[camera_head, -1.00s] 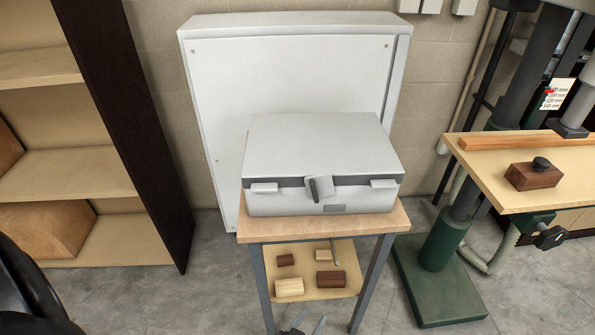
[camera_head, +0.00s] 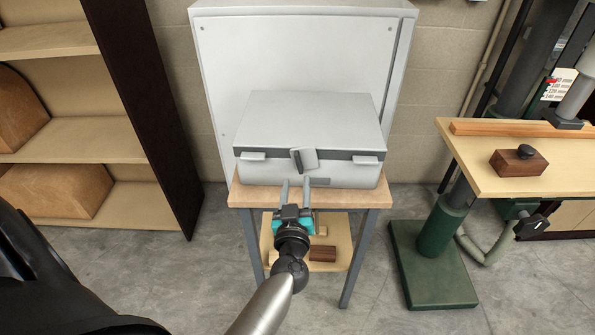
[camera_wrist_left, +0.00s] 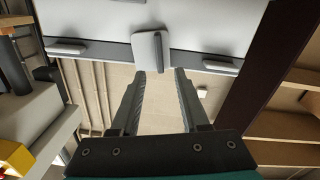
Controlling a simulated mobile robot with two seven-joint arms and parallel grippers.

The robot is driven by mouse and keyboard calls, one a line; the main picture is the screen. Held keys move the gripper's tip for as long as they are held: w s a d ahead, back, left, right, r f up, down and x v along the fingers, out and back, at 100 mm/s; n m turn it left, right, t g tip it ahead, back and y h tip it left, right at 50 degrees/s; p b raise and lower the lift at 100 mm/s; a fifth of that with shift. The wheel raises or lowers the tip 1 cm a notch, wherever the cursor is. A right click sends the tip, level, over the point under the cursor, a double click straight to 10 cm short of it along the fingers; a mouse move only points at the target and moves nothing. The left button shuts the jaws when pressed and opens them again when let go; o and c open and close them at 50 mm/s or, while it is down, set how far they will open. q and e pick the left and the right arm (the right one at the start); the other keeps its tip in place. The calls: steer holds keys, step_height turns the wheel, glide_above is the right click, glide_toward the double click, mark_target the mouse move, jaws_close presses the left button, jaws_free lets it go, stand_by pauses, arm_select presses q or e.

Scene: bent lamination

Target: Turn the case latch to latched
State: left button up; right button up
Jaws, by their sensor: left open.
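The grey case (camera_head: 310,120) sits closed on a small wooden-topped table (camera_head: 325,198). Its latch (camera_head: 304,160) is a light plate with a dark bar, at the middle of the front, and it sits tilted in the head view. My left gripper (camera_head: 296,182) is open and empty, in front of the case and just below the latch, apart from it. In the left wrist view, the latch (camera_wrist_left: 151,50) is beyond the open fingertips (camera_wrist_left: 160,72) and slightly left of their middle. My right gripper does not show.
Side catches (camera_head: 253,155) flank the latch. A white cabinet (camera_head: 290,50) stands behind the case. A shelf unit (camera_head: 100,140) is at left. A drill-press table (camera_head: 470,165) with a wooden block (camera_head: 518,164) is at right. Wooden blocks (camera_head: 322,254) lie on the lower shelf.

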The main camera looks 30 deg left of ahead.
mark_target(298, 164)
arm_select(q)
steer(key=b+x, duration=0.2)
steer(key=x, duration=0.4)
steer(key=shift+w+a, duration=0.15)
steer(key=shift+w, duration=0.2)
jaws_close()
stand_by(0.3)
